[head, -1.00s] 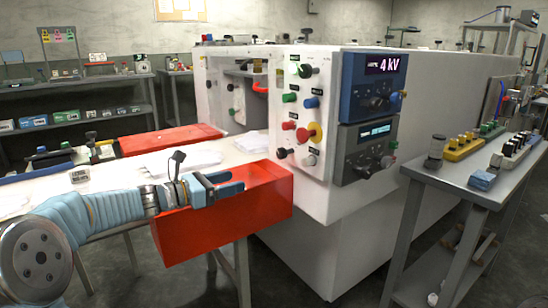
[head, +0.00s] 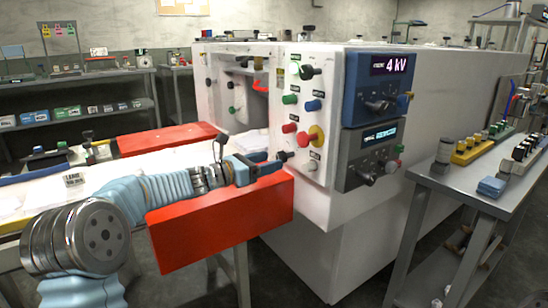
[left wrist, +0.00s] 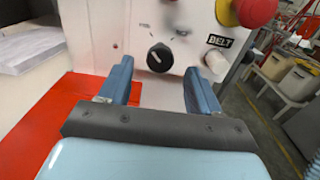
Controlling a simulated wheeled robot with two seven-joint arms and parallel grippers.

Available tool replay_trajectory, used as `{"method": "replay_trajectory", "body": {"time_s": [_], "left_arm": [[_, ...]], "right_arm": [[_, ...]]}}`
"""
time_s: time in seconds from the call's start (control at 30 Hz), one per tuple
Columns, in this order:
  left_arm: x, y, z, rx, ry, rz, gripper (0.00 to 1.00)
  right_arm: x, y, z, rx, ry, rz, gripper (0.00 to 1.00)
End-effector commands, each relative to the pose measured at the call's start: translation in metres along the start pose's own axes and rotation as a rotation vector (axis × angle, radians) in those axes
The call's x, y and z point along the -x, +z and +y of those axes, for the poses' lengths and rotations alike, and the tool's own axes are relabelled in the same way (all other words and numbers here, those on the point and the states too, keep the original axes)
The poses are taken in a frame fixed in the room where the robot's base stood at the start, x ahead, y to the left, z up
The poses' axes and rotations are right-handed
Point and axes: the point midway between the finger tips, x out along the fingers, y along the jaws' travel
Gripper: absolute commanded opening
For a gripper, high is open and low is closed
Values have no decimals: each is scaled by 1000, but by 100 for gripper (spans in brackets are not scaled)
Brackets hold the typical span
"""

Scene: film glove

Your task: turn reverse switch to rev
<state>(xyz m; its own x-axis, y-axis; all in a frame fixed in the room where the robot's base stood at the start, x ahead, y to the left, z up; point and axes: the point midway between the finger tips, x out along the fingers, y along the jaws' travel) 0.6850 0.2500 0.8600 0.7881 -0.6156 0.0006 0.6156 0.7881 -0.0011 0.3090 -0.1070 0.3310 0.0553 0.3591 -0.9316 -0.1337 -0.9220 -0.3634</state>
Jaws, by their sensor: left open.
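The white control panel (head: 301,94) on the machine's end carries several knobs and buttons. A black rotary knob with a light pointer mark sits at its lower left; I take it as the reverse switch (left wrist: 159,57). Its label is not readable. In the left wrist view the knob stands ahead of and between the fingers, and I see no contact. In the head view my left gripper (head: 277,163) is open, level with this knob and close to the panel, above the red block. The fingers partly cover that area. My right gripper is not in view.
A white knob by a BELT label (left wrist: 221,41) is right of the black one, with a red emergency button (left wrist: 255,10) above. The red box-like guard (head: 220,222) lies directly under my left gripper. A grey side table (head: 460,188) stands right.

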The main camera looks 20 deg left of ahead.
Motion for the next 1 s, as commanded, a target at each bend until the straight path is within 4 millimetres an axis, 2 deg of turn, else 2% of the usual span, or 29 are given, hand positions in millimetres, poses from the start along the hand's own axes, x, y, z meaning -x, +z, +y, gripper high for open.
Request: {"method": "replay_trajectory", "body": {"time_s": [0.1, 0.2, 0.53, 0.9, 1.0], "left_arm": [[-17, 1, 0, 0, -1, 1, 63], [-25, 0, 0, -1, -1, 1, 63], [-28, 0, 0, -1, 1, 1, 63], [-28, 0, 0, -1, 1, 1, 7], [-28, -1, 0, -3, 1, 1, 7]], "right_arm": [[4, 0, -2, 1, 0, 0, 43], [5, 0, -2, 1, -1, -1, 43], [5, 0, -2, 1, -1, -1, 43], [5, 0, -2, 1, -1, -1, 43], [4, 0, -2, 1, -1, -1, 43]]}}
